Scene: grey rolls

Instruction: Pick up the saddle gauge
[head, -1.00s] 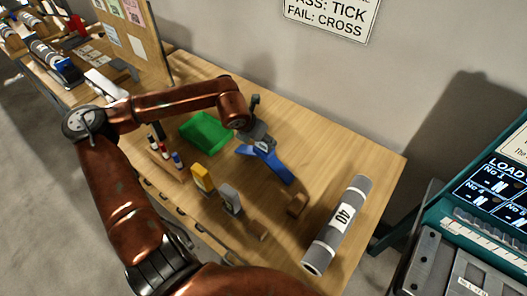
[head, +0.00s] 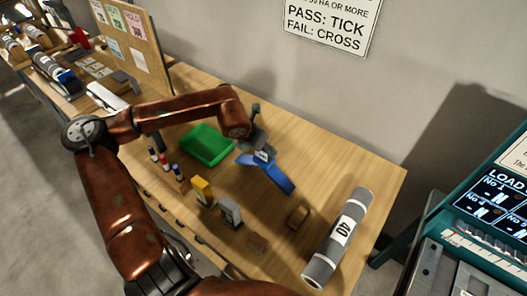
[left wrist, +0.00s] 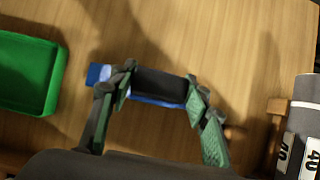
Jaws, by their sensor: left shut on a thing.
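The blue saddle gauge (head: 278,178), with a dark middle, is over the back middle of the wooden table, right of the green tray. My left gripper (head: 260,145) comes down over it and is shut on it. In the left wrist view the two fingers (left wrist: 160,100) stand on either side of the gauge's dark part, and its blue end (left wrist: 98,74) shows beyond the left finger. I cannot tell clearly whether the gauge is clear of the table. My right gripper is not in view.
The green tray (head: 207,146) is just left of the gauge. A grey roll marked 40 (head: 338,240) lies at the right. Yellow (head: 203,191) and grey (head: 230,211) upright pieces and a small wooden block (head: 299,217) stand nearer. A notice board (head: 128,40) rises at the left.

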